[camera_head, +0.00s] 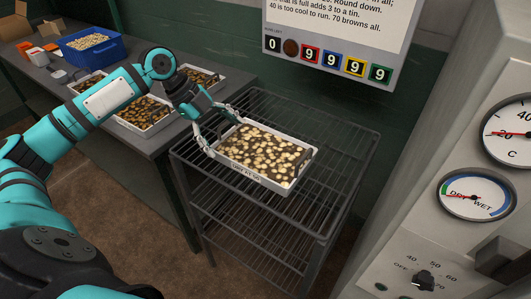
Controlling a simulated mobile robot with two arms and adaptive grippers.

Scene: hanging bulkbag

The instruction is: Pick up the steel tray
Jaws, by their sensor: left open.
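A steel tray (250,178) with a light rim lies on the top shelf of a wire rack. It is filled with pale pieces on a dark bed, and its front edge carries small lettering that I cannot read in full. My left gripper (217,133) is at the tray's left end, with its fingers spread open around or beside that end. I cannot tell whether the fingers touch the rim. My right gripper is not in view.
The wire rack (345,140) has bare top shelf around the tray. A dark table (155,143) at left holds several more filled trays and a blue bin (92,48). A numbered sign (335,40) hangs behind. A grey cabinet with dials (425,210) stands close at right.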

